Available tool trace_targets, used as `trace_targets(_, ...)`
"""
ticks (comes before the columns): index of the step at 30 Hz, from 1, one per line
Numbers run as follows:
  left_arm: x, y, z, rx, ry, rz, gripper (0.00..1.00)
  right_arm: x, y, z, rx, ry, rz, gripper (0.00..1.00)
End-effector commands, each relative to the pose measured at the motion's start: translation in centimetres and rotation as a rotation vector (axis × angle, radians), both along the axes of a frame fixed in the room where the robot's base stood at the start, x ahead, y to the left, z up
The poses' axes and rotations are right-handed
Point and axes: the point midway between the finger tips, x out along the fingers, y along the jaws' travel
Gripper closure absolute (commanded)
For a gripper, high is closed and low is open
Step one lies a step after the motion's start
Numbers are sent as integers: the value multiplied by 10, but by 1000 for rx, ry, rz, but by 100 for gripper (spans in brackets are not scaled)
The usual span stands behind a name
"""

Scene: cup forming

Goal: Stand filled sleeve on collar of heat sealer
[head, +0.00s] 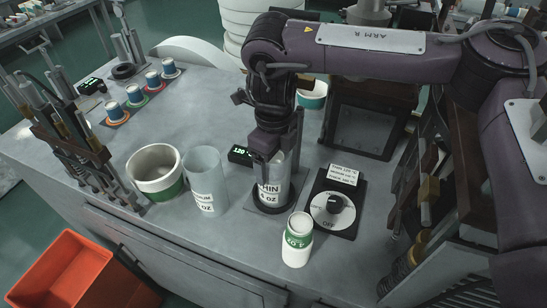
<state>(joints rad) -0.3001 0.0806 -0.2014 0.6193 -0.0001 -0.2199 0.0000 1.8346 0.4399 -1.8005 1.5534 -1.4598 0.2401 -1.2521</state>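A clear sleeve labelled "THIN" and "4 OZ" (271,190) stands upright at the dark round collar (268,208) of the heat sealer, and its lower end appears to be within or on that collar. My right gripper (268,155) points down at the top of this sleeve, with a dark finger over its upper left part. The arm hides the sleeve's rim and contents, so I cannot tell whether the fingers grip it. The sealer's black dial box (345,225) stands to the right, and a small display (240,155) reading about 120 stands behind left. My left gripper is not in view.
A wider clear sleeve (205,182) and a white-green tub (155,172) stand to the left. A small white cup with a green band (297,242) stands in front. An orange bin (70,270) is lower left.

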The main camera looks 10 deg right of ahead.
Motion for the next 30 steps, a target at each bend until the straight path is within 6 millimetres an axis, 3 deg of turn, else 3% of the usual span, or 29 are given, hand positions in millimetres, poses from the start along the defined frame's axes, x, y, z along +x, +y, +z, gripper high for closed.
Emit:
trace_targets(3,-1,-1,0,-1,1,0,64,0,0,0,0,0,0,7)
trace_targets(14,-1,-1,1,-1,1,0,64,0,0,7,-1,-2,0,7)
trace_targets(17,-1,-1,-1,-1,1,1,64,1,0,19,-1,-6,1,7)
trace_targets(30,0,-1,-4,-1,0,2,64,1,0,106,-1,-6,0,7)
